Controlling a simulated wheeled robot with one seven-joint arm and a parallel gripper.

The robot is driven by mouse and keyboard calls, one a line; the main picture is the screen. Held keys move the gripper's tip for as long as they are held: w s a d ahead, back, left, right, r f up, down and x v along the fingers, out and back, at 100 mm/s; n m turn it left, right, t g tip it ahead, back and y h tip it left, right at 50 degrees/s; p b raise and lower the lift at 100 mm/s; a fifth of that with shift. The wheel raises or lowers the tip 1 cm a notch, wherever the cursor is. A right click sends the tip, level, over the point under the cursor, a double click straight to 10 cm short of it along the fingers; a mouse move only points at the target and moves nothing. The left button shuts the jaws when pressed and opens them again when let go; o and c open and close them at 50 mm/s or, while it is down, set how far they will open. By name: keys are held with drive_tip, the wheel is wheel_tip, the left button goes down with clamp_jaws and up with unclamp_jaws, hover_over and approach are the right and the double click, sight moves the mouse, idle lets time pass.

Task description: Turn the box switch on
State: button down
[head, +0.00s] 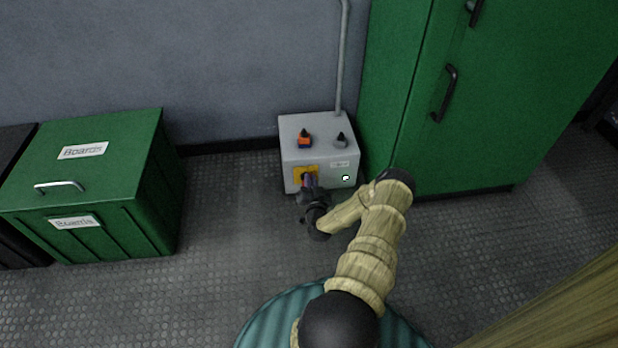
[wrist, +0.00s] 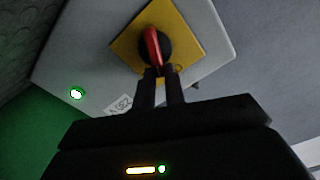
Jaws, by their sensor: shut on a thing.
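My gripper (head: 308,187) reaches the front of the box and covers much of the plate in the head view. In the wrist view my gripper (wrist: 160,72) has its two black fingers close together at the near end of the red handle, shut on it. A round lamp (wrist: 76,93) on the front glows green-white; it also shows in the head view (head: 346,178).
A green cabinet (head: 480,100) stands right, a green boards bin (head: 100,185) left. Floor between bin and box is clear.

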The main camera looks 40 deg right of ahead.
drive_tip(key=m, duration=0.2)
drive_tip(key=m+p, duration=0.1)
drive_tip(key=shift+s+d+f+m, duration=0.2)
drive_tip(key=shift+f+m, duration=0.05)
drive_tip(key=shift+m, duration=0.15)
drive_tip(key=shift+s+d+f+m+p, duration=0.1)
drive_tip(key=shift+f+m+p, duration=0.05)
drive_tip(key=shift+m, duration=0.6)
drive_tip(key=shift+d+f+m+p, duration=0.1)
drive_tip(key=shift+f+m+p, duration=0.05)
drive_tip(key=shift+m, duration=0.6)
drive_tip(key=c, duration=1.5)
unclamp_jaws()
drive_tip(key=shift+o, duration=0.2)
drive_tip(key=shift+s, duration=0.1)
